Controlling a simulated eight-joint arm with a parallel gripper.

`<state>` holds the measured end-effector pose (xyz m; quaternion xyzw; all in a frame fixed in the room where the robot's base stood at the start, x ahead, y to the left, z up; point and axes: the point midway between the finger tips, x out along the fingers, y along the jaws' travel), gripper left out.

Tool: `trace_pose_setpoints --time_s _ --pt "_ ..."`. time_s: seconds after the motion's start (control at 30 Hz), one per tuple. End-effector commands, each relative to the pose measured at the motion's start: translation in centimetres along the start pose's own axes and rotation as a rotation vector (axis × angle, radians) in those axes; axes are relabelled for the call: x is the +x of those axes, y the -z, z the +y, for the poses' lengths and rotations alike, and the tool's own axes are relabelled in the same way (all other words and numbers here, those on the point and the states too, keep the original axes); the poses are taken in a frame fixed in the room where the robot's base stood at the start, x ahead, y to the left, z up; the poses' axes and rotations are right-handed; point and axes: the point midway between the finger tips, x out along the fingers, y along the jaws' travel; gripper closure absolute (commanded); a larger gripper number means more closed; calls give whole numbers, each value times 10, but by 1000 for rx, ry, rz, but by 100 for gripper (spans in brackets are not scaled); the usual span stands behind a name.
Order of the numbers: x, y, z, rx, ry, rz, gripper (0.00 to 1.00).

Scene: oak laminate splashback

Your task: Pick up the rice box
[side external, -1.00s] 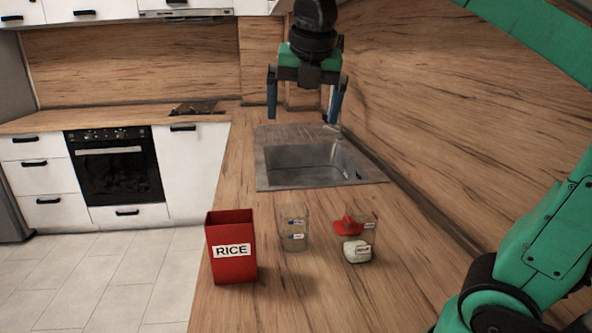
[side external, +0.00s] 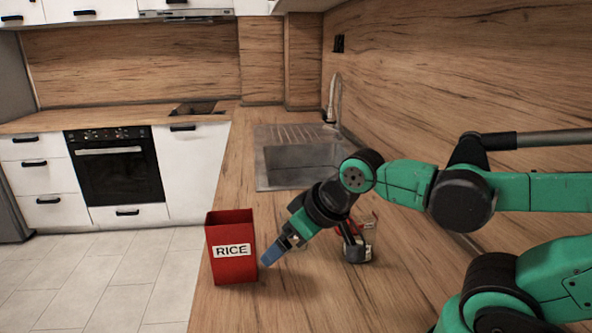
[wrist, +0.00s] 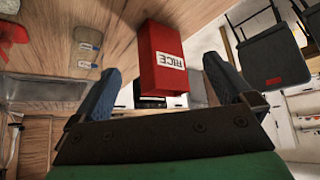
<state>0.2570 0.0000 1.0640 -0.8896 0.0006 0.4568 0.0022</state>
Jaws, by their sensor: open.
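The red rice box (side external: 232,248), open at the top with a white RICE label, stands upright on the wooden counter at its left edge. My gripper (side external: 282,244) is low over the counter, just right of the box, with a blue fingertip close to the box's right side. In the wrist view my gripper (wrist: 162,66) is open, with its two blue fingers apart. The rice box (wrist: 162,50) shows ahead between them, and nothing is held. I cannot tell from these views how far the fingertips are from it.
A clear container with labels (wrist: 87,44) stands beside the box; my gripper hides it in the side view. A container with red contents (wrist: 12,32) is farther along. The sink (side external: 297,166) lies behind. The counter drops off left of the box.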

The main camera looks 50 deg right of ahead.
Motion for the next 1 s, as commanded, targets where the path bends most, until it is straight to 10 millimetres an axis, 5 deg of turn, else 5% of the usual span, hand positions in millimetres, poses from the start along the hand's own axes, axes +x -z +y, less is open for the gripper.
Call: trace_pose_setpoints --time_s 0.53,0.87,1.0 --pt "-3 3 0 -4 -1 -1 0" --pt "-44 31 0 -4 -1 -1 0" --pt "-30 38 -2 323 77 -50 0"
